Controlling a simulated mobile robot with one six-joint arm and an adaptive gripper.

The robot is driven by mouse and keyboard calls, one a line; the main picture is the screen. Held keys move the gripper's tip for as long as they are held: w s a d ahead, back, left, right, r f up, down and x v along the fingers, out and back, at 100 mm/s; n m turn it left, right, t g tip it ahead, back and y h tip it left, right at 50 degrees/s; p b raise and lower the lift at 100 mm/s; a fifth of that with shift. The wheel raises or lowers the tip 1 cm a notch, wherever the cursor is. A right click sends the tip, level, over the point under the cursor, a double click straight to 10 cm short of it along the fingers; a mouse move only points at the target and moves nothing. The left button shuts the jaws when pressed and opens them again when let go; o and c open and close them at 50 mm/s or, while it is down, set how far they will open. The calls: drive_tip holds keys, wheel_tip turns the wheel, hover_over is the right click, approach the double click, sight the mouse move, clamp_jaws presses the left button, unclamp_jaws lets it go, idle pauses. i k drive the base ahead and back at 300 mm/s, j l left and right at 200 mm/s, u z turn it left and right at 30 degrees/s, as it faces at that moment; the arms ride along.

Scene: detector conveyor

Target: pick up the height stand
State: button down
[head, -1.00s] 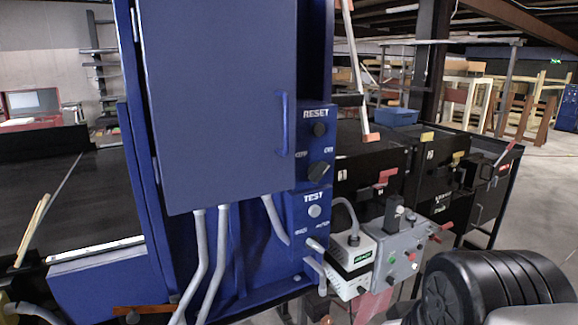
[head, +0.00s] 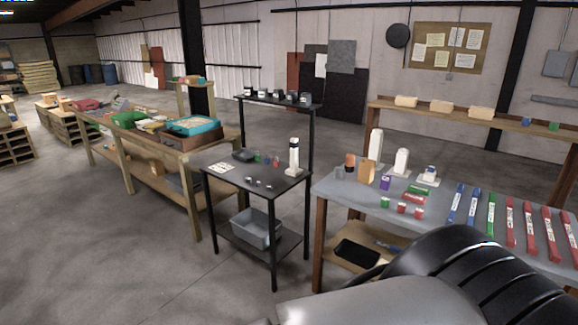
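No thing in the head view can be told for sure as the height stand. A slim upright white piece with dark bands (head: 294,157) stands at the right rear of a small black table (head: 238,184). Two upright white pieces stand on the grey-topped bench (head: 337,191) to its right: a tall one (head: 375,150) and a shorter one (head: 401,162). I cannot tell whether any of these is the height stand. My gripper is not in view; only parts of my arm show at the lower right.
The bench holds small boxes and a row of blue, green and red bars (head: 511,219). A grey bin (head: 256,229) sits on the black table's lower shelf. A long wooden workbench (head: 188,143) with clutter runs to the left. The concrete floor (head: 120,265) in front is clear.

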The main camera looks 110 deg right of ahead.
sight(428, 178)
drive_tip(key=z, duration=5.65)
drive_tip(key=i+l+z, duration=0.35)
drive_tip(key=i, duration=0.45)
drive_tip(key=i+z, duration=0.35)
drive_tip(key=i, duration=0.45)
drive_tip(key=i+l, duration=0.1)
drive_tip(key=i, duration=1.1)
drive_tip(key=i+l, duration=0.15)
drive_tip(key=i, duration=1)
drive_tip(key=i+j+u, duration=0.3)
drive_tip(key=i+u, duration=0.7)
drive_tip(key=i, duration=0.2)
drive_tip(key=i+l+u, duration=0.15)
drive_tip(key=i+u, duration=0.3)
drive_tip(key=i, duration=0.15)
drive_tip(key=i+u, duration=0.15)
drive_tip(key=i, duration=0.85)
drive_tip(key=i+l+u, duration=0.1)
drive_tip(key=i, duration=0.85)
drive_tip(key=l, duration=0.1)
